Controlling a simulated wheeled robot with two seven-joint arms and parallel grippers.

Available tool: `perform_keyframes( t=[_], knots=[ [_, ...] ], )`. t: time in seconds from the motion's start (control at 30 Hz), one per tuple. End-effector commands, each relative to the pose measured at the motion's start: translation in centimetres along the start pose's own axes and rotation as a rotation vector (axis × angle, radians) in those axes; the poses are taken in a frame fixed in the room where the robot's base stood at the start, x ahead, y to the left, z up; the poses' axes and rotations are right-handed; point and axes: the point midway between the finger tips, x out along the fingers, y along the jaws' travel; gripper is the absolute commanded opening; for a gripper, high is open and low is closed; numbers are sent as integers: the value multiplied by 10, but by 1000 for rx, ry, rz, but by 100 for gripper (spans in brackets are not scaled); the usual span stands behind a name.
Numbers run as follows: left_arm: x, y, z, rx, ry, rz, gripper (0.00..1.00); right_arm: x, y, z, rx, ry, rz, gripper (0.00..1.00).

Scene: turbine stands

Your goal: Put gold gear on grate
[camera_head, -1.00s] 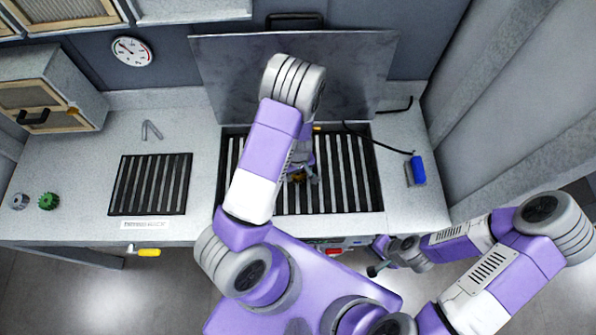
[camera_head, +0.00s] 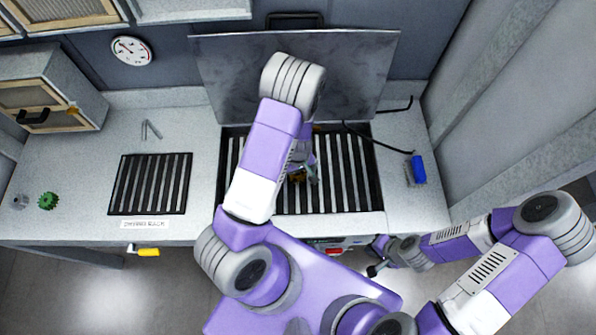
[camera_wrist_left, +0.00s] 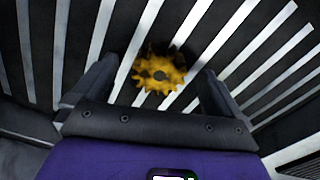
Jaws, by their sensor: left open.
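The gold gear (camera_wrist_left: 160,72) lies on the dark slatted grate (camera_wrist_left: 255,50) in the left wrist view, its toothed face towards the camera. In the head view only a small part of the gold gear (camera_head: 297,177) shows beneath my left arm, over the large grate (camera_head: 350,180). My left gripper (camera_wrist_left: 158,82) is open, with one finger on each side of the gear and a gap to each. Whether the fingers reach down to the gear's level cannot be told. My right gripper (camera_head: 377,269) hangs in front of the counter, away from the gear; its jaws are too small to read.
A smaller grate (camera_head: 150,184) lies to the left with a label in front. A green gear (camera_head: 48,201) and a grey gear (camera_head: 20,202) sit at the counter's far left. A blue-handled tool (camera_head: 417,170) lies to the right. A raised metal lid (camera_head: 350,75) stands behind the large grate.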

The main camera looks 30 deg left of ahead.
Motion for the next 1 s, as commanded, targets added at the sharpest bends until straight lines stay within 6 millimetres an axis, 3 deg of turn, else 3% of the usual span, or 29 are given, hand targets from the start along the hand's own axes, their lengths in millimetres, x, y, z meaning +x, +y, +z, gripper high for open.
perform_keyframes(
  t=[0.8,1.0],
  knots=[
    [-67,0,0,0,1,1,100,-56,-21,2,0,0,0,0],
    [-68,0,0,0,1,0,100,-56,-21,2,0,0,0,0]
  ],
)
